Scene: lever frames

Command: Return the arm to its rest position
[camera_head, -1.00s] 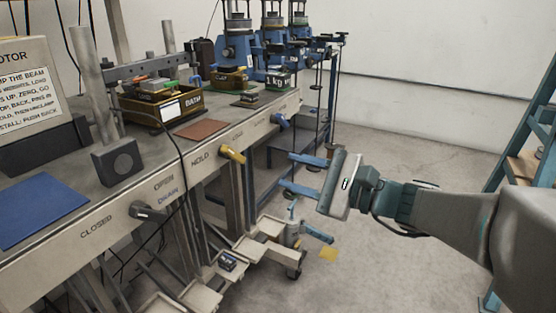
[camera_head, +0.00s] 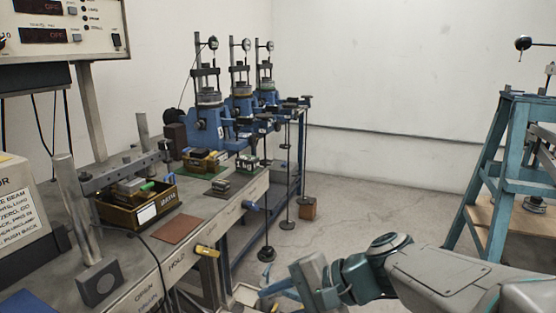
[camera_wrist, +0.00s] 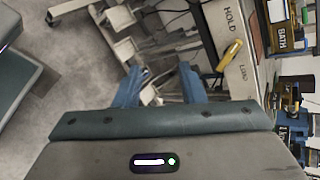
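My gripper (camera_head: 272,287) is at the bottom middle of the head view, in front of the bench's right end and apart from it. My grey and teal arm (camera_head: 430,272) reaches in from the lower right. In the wrist view the two blue fingers (camera_wrist: 160,86) stand apart with nothing held between them. The yellow lever (camera_head: 207,251) on the bench front also shows in the wrist view (camera_wrist: 230,55), right of the fingers.
The bench (camera_head: 222,216) on the left carries a brown tray (camera_head: 165,207) and several blue machines (camera_head: 208,128). Weights hang on rods (camera_head: 266,254) at its far end. Open floor (camera_head: 370,200) lies between.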

